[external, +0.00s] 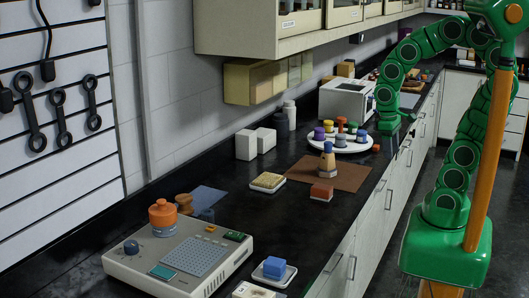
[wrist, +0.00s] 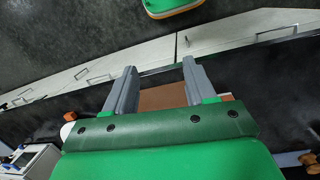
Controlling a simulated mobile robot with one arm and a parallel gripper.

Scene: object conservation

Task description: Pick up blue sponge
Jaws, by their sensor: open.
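The blue sponge (external: 274,266) sits on a small white dish (external: 283,281) on the black counter, at the bottom of the external view. It does not show in the wrist view. My gripper (external: 388,127) is at the counter's front edge, beside the round white tray and far back from the sponge. Part of the brown mat (wrist: 163,96) shows beyond the gap.
The round white tray (external: 345,149) holds several coloured pieces. A grey device (external: 130,263) with an orange jar (external: 163,215) stands left of the sponge. Overhead cabinets (external: 240,35) line the wall.

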